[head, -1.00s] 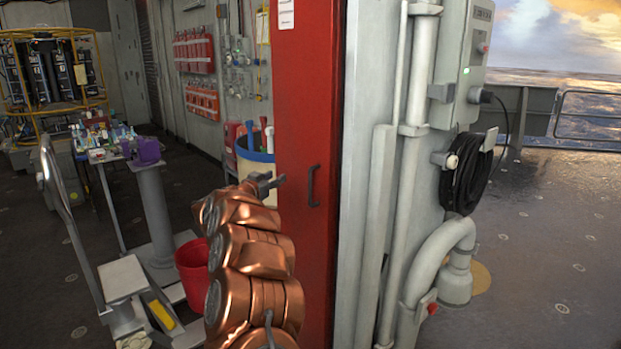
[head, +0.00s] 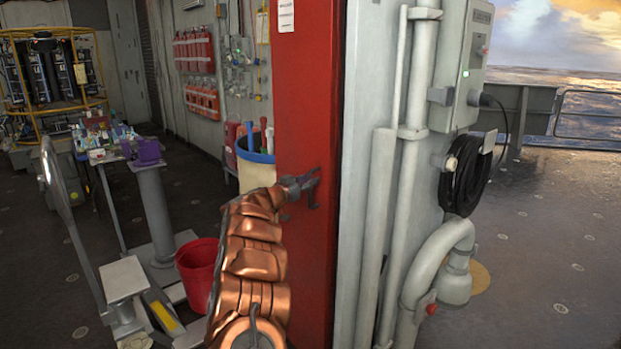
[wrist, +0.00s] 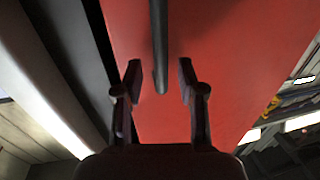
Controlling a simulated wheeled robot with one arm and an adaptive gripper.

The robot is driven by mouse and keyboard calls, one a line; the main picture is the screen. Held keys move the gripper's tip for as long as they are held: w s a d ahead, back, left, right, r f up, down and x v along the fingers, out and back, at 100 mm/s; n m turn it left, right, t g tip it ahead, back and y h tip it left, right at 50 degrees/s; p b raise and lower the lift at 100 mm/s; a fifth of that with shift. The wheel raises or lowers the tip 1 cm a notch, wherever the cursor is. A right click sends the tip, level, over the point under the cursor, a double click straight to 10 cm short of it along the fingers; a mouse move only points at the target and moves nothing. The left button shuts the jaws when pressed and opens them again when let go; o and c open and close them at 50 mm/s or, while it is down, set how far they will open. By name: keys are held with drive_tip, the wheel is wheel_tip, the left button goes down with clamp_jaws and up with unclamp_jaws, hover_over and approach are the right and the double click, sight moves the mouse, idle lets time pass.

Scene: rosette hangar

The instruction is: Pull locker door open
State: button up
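The red locker door (head: 308,90) is a tall panel in the middle of the head view and looks shut. Its dark vertical bar handle (wrist: 159,45) shows in the wrist view, between the two fingers at its near end. My gripper (head: 312,190) is at the door's handle in the head view, where it mostly hides the handle. In the wrist view my gripper (wrist: 159,85) is open, with a finger on each side of the handle and a gap on both sides. I cannot see contact with the handle.
Grey pipes (head: 412,130) and a coiled black hose (head: 468,175) are on the wall right of the door. A red bucket (head: 197,270), a blue-rimmed bin (head: 256,165) and a grey cart (head: 122,280) stand to the left. Open deck lies at far right.

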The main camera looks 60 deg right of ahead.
drive_tip(key=shift+d, duration=0.75)
clamp_jaws()
drive_tip(key=shift+s+d, duration=0.1)
drive_tip(key=shift+d, duration=0.05)
